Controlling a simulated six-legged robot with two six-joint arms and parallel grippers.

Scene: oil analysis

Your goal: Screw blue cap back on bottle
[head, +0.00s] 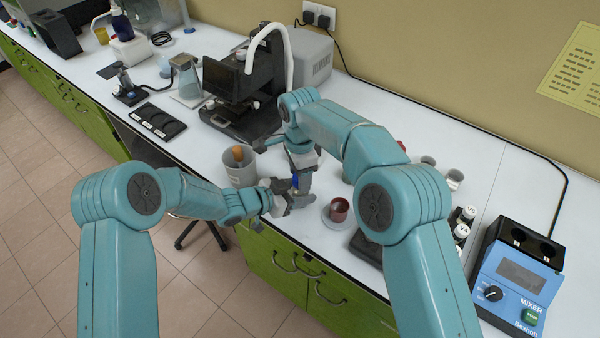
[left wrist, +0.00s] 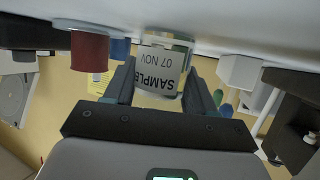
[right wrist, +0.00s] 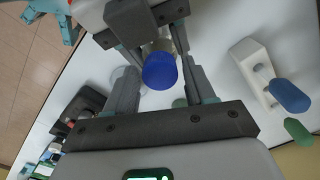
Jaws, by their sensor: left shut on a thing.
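The sample bottle, with a white label, is held in my left gripper (head: 284,198), which is shut around it above the bench. In the left wrist view the bottle (left wrist: 163,65) appears upside down between the fingers. My right gripper (head: 300,172) points down from above the bottle. The blue cap (right wrist: 160,71) is at the bottle's top, between the right fingers, and they look open with a gap beside it. I cannot tell whether it is seated on the thread. A little of the cap (head: 295,183) shows in the head view.
A red-brown cup (head: 339,209) on a light round dish stands right of the grippers. A grey beaker (head: 240,167) is at left. The blue mixer (head: 520,280) and small vials (head: 462,231) are at right. A dark microscope-like instrument (head: 243,95) is behind. The bench's front edge is close.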

